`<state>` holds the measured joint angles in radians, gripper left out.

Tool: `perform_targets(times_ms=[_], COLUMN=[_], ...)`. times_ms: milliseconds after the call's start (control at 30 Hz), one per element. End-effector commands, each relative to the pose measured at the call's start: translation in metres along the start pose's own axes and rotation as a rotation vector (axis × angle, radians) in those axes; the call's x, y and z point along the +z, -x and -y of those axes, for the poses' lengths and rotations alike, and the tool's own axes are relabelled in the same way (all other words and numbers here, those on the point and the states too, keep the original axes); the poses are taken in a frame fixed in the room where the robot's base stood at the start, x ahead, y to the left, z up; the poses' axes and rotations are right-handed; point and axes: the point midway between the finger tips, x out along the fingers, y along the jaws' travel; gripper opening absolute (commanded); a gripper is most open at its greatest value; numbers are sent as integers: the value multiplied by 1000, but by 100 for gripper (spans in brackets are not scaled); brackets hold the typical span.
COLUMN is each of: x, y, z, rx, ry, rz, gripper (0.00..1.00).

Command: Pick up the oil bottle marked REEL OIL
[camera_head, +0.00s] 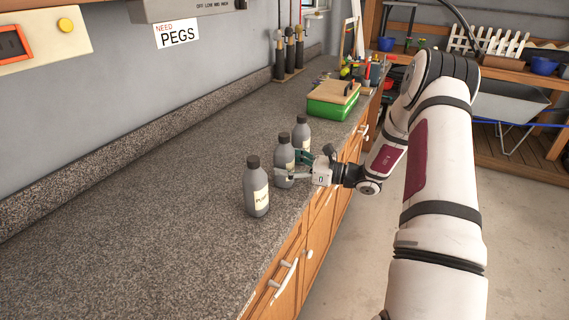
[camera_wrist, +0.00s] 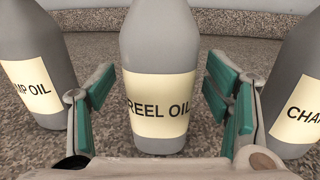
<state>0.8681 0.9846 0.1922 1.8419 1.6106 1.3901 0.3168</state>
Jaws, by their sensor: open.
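Three grey bottles with dark caps and cream labels stand upright in a row on the speckled counter. In the wrist view the middle bottle, marked REEL OIL (camera_wrist: 158,55), stands between the two fingers of my gripper (camera_wrist: 160,92). The fingers are open, with a gap on each side of it. In the head view this REEL OIL bottle (camera_head: 284,151) is partly covered by my gripper (camera_head: 292,166), which reaches in from the right. The left bottle in the wrist view (camera_wrist: 35,50) reads "MP OIL", cut off. The right one (camera_wrist: 300,95) reads "CHA", cut off.
The nearest bottle (camera_head: 257,190) and the farthest bottle (camera_head: 302,132) flank the middle one closely. A green box with a wooden lid (camera_head: 331,108) stands farther back. The counter (camera_head: 150,200) is clear to the left. Its front edge runs below my gripper.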

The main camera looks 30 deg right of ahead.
Motion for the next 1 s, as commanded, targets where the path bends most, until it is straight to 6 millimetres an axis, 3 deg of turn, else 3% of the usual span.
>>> perform_targets(times_ms=[100, 300, 600, 1000], x=[0, 0, 0, 7], y=[-10, -10, -10, -10], z=[0, 0, 0, 0], rx=[-1, -1, -1, -1], ry=[1, 1, 1, 2], rz=[-1, -1, 0, 1], gripper=[71, 71, 7, 7])
